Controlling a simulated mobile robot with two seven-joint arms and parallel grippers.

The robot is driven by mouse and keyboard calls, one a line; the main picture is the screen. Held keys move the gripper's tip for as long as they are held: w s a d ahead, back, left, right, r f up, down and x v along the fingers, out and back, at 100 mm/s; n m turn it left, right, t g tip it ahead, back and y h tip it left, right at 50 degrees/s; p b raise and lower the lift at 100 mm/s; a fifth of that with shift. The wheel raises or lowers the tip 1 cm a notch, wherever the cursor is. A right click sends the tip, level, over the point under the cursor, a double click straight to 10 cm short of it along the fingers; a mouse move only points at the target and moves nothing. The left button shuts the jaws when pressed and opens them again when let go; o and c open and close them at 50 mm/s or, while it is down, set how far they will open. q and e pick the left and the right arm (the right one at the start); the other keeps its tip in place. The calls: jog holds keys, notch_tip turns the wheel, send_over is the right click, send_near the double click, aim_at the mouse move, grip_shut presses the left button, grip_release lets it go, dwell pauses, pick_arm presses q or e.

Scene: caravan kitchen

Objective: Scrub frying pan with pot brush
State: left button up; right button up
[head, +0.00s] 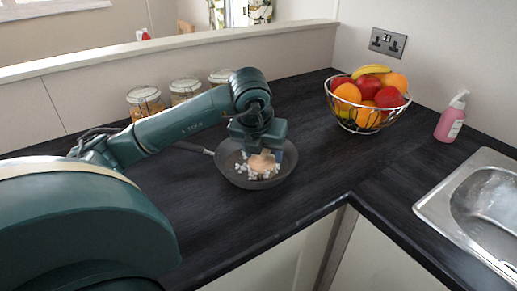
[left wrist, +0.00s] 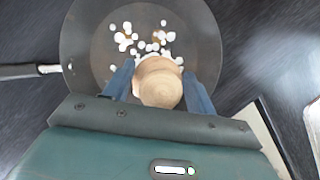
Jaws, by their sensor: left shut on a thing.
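The dark frying pan (head: 285,173) sits on the black worktop, its handle (head: 192,148) pointing left. In the left wrist view the pan (left wrist: 90,40) fills the upper middle. White foam-like bits and a few brownish spots lie on its base. My left gripper (head: 263,158) is over the pan, shut on the pot brush (head: 262,162), which has a round, pale wooden top. In the left wrist view the brush (left wrist: 158,80) sits between the two blue fingers. Its bristles are mostly hidden, so I cannot tell how firmly they touch the pan. My right gripper is not in view.
A wire fruit bowl (head: 366,118) stands at the back right, with a pink soap bottle (head: 450,118) beside the steel sink (head: 432,203). Several glass jars (head: 146,102) stand along the back wall behind my arm. The worktop (head: 325,165) right of the pan is clear.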

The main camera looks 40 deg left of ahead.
pick_arm(q)
jog(key=shift+w+a, duration=0.15)
jog(key=shift+w, duration=1.15)
jog(key=shift+a, duration=0.1)
